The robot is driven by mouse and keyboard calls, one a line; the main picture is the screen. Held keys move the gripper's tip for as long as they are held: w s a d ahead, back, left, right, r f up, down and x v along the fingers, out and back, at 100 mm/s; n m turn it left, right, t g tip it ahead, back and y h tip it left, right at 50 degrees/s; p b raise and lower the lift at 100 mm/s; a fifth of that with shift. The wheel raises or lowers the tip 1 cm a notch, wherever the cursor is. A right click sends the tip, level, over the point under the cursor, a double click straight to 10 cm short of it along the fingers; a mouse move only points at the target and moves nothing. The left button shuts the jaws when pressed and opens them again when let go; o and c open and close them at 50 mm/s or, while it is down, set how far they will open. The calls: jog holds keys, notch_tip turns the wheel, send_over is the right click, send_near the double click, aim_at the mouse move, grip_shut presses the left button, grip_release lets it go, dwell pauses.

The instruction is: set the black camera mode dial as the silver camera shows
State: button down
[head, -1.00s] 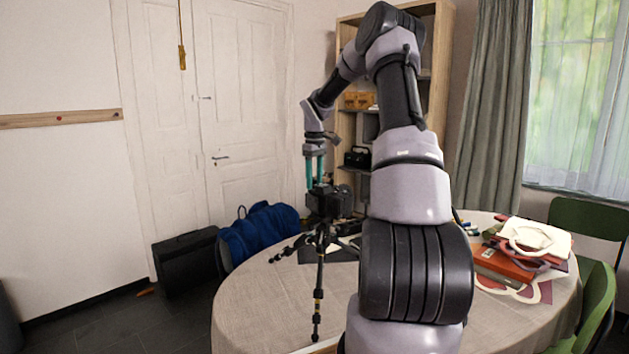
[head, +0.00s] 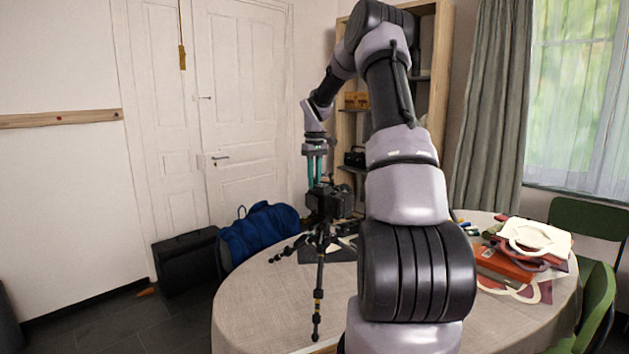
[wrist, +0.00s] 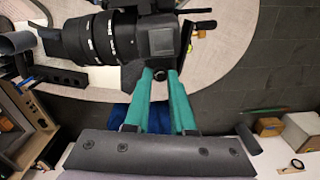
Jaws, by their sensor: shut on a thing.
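The black camera (head: 328,203) stands on a black tripod (head: 319,275) on the round table. In the wrist view the black camera (wrist: 160,42) shows from above, with its long black lens (wrist: 95,38) pointing left. My gripper (head: 316,183) reaches down onto the camera's top from above. Its two teal fingers, also in the wrist view (wrist: 161,73), are shut on the small dark mode dial (wrist: 160,74). The dial's markings are too small to read. I cannot make out the silver camera in either view.
Green chairs (head: 590,300) stand at the right. A blue bag (head: 260,230) and black case (head: 185,262) are behind the table. A shelf (head: 440,110) stands at the back.

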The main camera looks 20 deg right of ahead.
jog(key=m, duration=0.4)
jog(key=shift+m, duration=0.3)
dwell(0.3)
jog(key=c, duration=0.8)
grip_release()
jog(key=shift+o, duration=0.2)
jog(key=shift+d, duration=0.1)
